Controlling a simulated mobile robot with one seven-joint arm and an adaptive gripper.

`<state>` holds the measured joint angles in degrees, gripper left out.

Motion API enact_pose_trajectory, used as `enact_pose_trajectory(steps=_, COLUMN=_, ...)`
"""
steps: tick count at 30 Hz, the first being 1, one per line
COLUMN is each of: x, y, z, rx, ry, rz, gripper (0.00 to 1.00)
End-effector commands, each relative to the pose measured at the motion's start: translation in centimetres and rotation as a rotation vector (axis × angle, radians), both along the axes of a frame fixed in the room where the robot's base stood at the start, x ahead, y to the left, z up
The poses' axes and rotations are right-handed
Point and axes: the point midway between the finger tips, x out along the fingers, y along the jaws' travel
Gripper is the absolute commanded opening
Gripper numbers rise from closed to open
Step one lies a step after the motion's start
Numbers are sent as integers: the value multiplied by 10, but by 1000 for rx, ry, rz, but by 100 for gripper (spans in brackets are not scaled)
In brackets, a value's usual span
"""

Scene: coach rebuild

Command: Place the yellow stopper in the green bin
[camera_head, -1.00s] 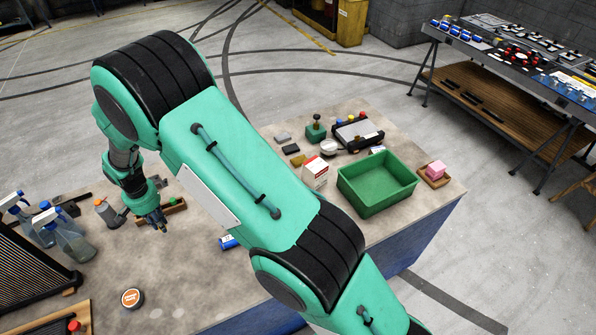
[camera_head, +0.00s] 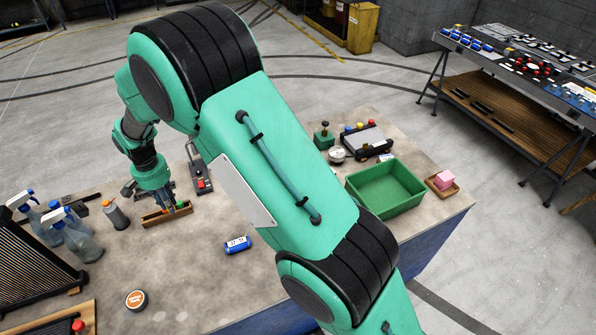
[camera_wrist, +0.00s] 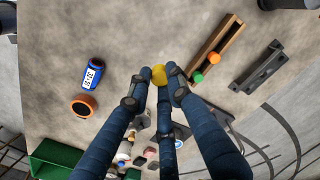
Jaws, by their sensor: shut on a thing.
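My gripper (camera_wrist: 160,84) is shut on the yellow stopper (camera_wrist: 159,74), whose rounded yellow end shows between the fingertips in the wrist view. In the head view my gripper (camera_head: 172,205) is low at the left side of the table, by a narrow wooden rack (camera_head: 154,219). The stopper cannot be made out there. The green bin (camera_head: 385,187) stands on the right part of the table, open at the top, its visible inside empty. Part of the bin (camera_wrist: 52,160) shows at the lower left of the wrist view.
The rack (camera_wrist: 205,52) bears an orange and a green stopper. A blue labelled item (camera_head: 237,244) and an orange-topped round tin (camera_head: 136,299) lie nearby. Spray bottles (camera_head: 75,240) stand left. A pink block (camera_head: 444,179) on a small tray sits right of the bin.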

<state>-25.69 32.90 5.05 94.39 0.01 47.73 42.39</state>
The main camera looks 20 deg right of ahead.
Motion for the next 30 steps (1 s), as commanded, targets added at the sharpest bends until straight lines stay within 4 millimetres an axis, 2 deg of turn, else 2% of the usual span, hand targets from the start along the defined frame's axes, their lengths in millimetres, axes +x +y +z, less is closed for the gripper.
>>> enact_pose_trajectory(steps=5, x=19, y=-46, z=1, rx=0, ry=-1, rz=-81, gripper=8)
enact_pose_trajectory(steps=15, x=50, y=-162, z=1, rx=0, ry=0, rz=-278, gripper=8)
enact_pose_trajectory(steps=21, x=60, y=-232, z=2, rx=1, ry=-1, rz=-394, gripper=8)
enact_pose_trajectory(steps=30, x=62, y=-338, z=2, rx=1, ry=-1, rz=-570, gripper=8)
